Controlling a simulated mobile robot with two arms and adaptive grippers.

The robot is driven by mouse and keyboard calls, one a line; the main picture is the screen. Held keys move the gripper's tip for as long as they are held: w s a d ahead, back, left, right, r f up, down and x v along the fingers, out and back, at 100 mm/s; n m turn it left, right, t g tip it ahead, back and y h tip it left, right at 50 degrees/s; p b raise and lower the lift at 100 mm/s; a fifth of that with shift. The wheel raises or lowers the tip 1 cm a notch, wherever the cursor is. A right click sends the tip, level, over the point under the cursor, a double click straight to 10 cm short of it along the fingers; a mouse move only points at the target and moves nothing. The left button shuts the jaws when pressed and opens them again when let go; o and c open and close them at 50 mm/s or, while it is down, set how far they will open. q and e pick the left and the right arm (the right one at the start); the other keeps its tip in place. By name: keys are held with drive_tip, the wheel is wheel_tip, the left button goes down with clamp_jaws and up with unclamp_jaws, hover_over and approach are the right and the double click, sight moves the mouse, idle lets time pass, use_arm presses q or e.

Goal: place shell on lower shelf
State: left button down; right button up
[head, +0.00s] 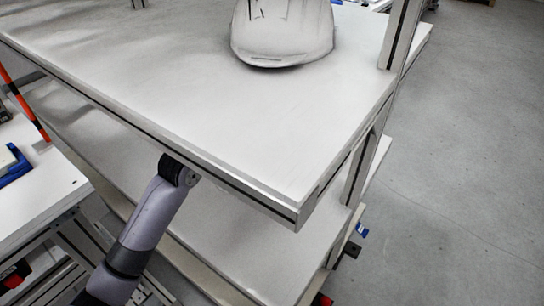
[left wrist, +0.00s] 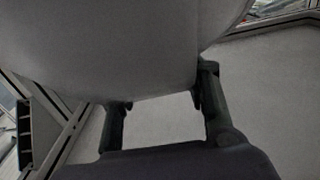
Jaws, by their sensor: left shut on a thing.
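In the left wrist view, a large pale grey helmet shell (left wrist: 110,45) fills the top of the picture. My left gripper (left wrist: 162,88) is shut on its near edge, one dark finger at each side. In the head view, my left arm reaches in under the upper shelf, so the gripper and this shell are hidden there. The lower shelf (head: 300,242) shows below the upper board. Whether the held shell touches it, I cannot tell. My right gripper is in neither view.
A second white helmet shell (head: 283,35) stands on the upper shelf (head: 225,110), near its back. A metal post (head: 396,35) rises at the right. A white side table (head: 35,190) with a blue item stands at the left. Grey floor is open on the right.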

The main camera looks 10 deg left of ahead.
use_arm(q)
wheel_tip(320, 180, down, 5)
drive_tip(key=shift+s+b, duration=0.1)
drive_tip(key=shift+b, duration=0.5)
drive_tip(key=shift+f+b, duration=0.55)
drive_tip(key=shift+f, duration=1.2)
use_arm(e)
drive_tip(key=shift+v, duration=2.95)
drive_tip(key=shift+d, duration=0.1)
use_arm(q)
drive_tip(key=c, duration=0.9)
unclamp_jaws()
drive_tip(key=shift+f, duration=0.15)
drive_tip(key=p+v, duration=0.1)
drive_tip(key=v, duration=0.6)
drive_tip(key=shift+s, duration=0.15)
drive_tip(key=v, duration=0.3)
drive_tip(key=shift+s+a, duration=0.2)
drive_tip(key=shift+s, duration=0.15)
drive_tip(key=shift+s+a, duration=0.15)
drive_tip(key=shift+s, duration=0.3)
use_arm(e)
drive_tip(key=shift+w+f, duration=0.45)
